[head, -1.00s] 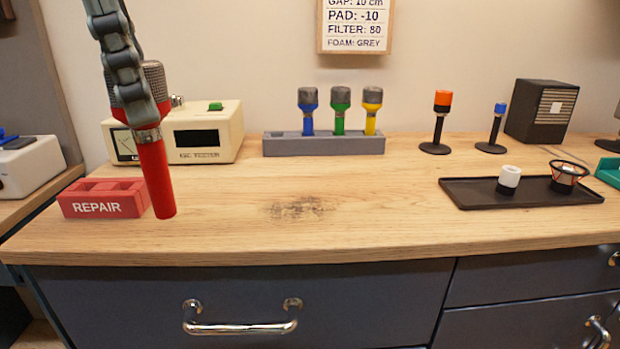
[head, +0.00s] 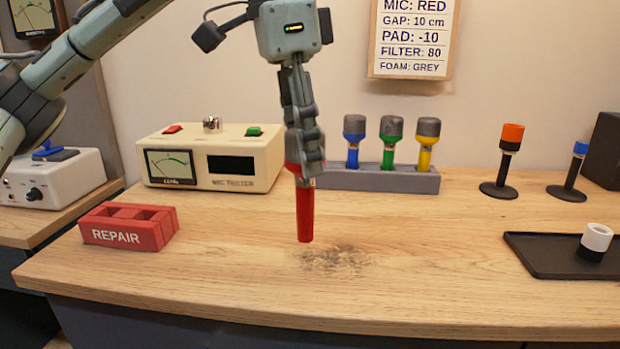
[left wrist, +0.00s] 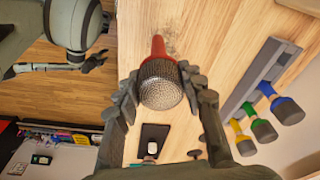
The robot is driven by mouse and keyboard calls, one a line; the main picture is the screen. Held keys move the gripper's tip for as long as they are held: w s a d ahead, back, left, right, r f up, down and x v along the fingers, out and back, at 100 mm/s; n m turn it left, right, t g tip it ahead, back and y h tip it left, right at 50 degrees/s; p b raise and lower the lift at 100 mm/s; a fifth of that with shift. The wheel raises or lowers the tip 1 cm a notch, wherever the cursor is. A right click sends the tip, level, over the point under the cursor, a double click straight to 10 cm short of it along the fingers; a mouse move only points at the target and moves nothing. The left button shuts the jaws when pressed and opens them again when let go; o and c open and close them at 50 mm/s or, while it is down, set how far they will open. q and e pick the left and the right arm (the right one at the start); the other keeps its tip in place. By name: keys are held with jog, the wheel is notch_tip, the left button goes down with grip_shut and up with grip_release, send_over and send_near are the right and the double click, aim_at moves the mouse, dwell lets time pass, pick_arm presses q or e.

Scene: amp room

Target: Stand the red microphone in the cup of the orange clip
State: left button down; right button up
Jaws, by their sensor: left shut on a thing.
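My left gripper (head: 305,165) is shut around the head of the red microphone (head: 305,215). The microphone hangs upright with its red handle pointing down, above the bench near a dark scorch mark. The fingers mostly hide its head in the head view; the grey mesh head of the red microphone (left wrist: 160,84) shows between the fingers in the left wrist view. The orange clip (head: 512,137) tops a black round-based stand at the right, well apart from the microphone. In the left wrist view, what appears to be my right gripper (left wrist: 92,62) is far off; its jaw state is unclear.
A grey rack (head: 385,180) holds blue, green and yellow microphones behind. A mic tester (head: 215,160) and red repair box (head: 128,228) are left. A blue-topped stand (head: 570,172) and black tray (head: 530,262) are right. The bench middle is clear.

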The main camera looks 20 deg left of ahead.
aim_at(310, 180)
pick_arm(q)
jog(key=shift+w+d+f, duration=0.2)
jog(key=shift+w+f, duration=0.25)
jog(key=shift+f, duration=1.95)
jog(key=c, duration=0.9)
grip_release()
jog(key=r, duration=0.4)
jog(key=a+r, duration=0.1)
jog(key=r, duration=0.3)
jog(key=s+r, duration=0.1)
jog(key=r, duration=0.3)
jog(key=shift+s+a+r, duration=0.1)
jog(key=shift+a, duration=0.1)
